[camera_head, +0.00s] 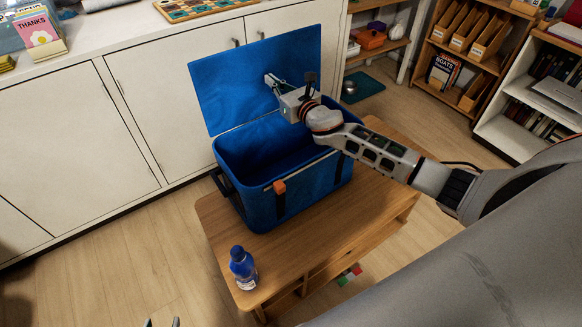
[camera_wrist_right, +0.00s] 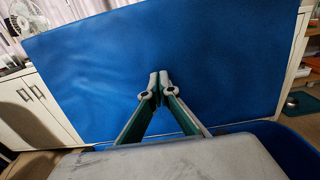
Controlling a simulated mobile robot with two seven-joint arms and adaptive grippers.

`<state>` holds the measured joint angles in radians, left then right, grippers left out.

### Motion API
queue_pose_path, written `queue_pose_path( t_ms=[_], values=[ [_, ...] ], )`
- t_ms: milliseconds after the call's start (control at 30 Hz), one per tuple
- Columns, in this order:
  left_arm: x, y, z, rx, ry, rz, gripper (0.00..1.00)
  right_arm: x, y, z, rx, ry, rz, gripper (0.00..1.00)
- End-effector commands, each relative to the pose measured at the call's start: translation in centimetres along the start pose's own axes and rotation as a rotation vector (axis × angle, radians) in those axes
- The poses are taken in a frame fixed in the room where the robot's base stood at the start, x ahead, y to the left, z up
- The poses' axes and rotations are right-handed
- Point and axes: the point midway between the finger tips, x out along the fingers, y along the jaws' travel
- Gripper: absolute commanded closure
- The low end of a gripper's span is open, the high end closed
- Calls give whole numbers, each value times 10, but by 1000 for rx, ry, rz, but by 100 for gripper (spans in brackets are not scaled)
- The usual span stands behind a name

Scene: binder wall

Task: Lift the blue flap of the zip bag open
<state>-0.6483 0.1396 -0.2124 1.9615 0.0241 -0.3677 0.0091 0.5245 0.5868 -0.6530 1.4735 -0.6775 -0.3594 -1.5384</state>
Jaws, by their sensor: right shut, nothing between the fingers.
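The blue zip bag (camera_head: 318,190) stands on the wooden table, a boxy body with dark straps and an orange tab on its front. Its blue flap (camera_head: 222,88) is raised upright at the back edge, so the bag's inside shows. In the right wrist view the flap (camera_wrist_right: 210,60) fills most of the picture. My right gripper (camera_head: 269,78) is shut and empty, above the bag's opening with its tips at the flap's inner face; whether they touch I cannot tell. It also shows in the right wrist view (camera_wrist_right: 159,76). My left gripper (camera_head: 162,322) shows only two separated tips at the bottom edge.
A blue bottle (camera_head: 243,268) stands on the near left corner of the wooden table (camera_head: 290,262). White cabinets (camera_head: 75,130) stand behind the flap. Shelves with binders (camera_head: 470,32) are at the upper right. The floor left of the table is clear.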

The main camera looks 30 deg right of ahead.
Motion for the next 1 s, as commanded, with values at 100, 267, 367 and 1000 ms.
queue_pose_path(
  t_ms=[100, 267, 367, 1000],
  values=[
    [-2, -1, -6, 1, 4, -1, 60, -10, -1, 2, -2, 0, 0, 100],
    [-4, -2, -11, 1, 7, -2, 60, -21, 0, 2, -1, 0, 0, 100],
    [-6, -2, -13, 1, 8, -2, 60, -28, -1, 1, -1, 1, -1, 100],
    [-11, -4, -25, 3, 14, -4, 60, -72, -1, 0, -2, 1, -1, 100]
  ],
)
